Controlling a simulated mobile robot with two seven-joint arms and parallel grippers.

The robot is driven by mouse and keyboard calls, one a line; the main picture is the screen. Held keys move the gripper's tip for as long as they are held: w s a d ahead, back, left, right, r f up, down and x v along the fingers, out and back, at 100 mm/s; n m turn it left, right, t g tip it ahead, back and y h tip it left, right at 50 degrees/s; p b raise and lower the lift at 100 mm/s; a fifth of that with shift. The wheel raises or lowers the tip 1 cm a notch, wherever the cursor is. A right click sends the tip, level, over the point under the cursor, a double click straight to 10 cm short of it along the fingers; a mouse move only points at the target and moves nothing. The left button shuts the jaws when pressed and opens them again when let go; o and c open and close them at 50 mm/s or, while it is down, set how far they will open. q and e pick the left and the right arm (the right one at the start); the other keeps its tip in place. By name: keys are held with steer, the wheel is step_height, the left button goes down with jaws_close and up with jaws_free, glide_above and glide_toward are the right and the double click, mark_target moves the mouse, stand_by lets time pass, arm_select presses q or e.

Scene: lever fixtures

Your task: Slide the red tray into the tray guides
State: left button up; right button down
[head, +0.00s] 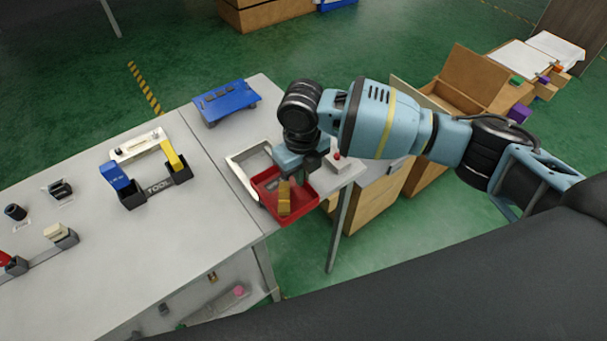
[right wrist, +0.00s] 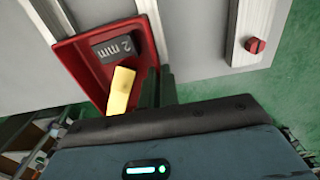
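The red tray (head: 270,187) lies at the table's near right edge, its far end between the pale tray guides (head: 239,171) and its near end reaching past the edge. In the right wrist view the red tray (right wrist: 76,62) shows a grey "2 mm" block and a yellow block inside, between the light guide rails (right wrist: 48,17). My right gripper (head: 297,178) is over the tray's right side. In the right wrist view its dark fingers (right wrist: 159,86) are close together at the tray's right wall and appear shut on it. My left gripper is not in view.
A blue panel (head: 227,102) lies behind the guides. A small fixture with a red knob (head: 337,156) stands to the right. Cardboard boxes (head: 467,80) stand beyond the table; bare tabletop lies left of the tray.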

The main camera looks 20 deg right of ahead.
steer(key=c, duration=2.1)
jaws_free()
steer(key=shift+w+a, duration=0.1)
steer(key=shift+w, duration=0.25)
steer(key=o, duration=0.5)
steer(key=shift+r, duration=0.1)
steer(key=shift+w+d, duration=0.1)
steer(key=shift+d, duration=0.1)
steer(key=r, duration=0.7)
steer(key=shift+s+a+r, duration=0.2)
steer(key=shift+a+r, duration=0.15)
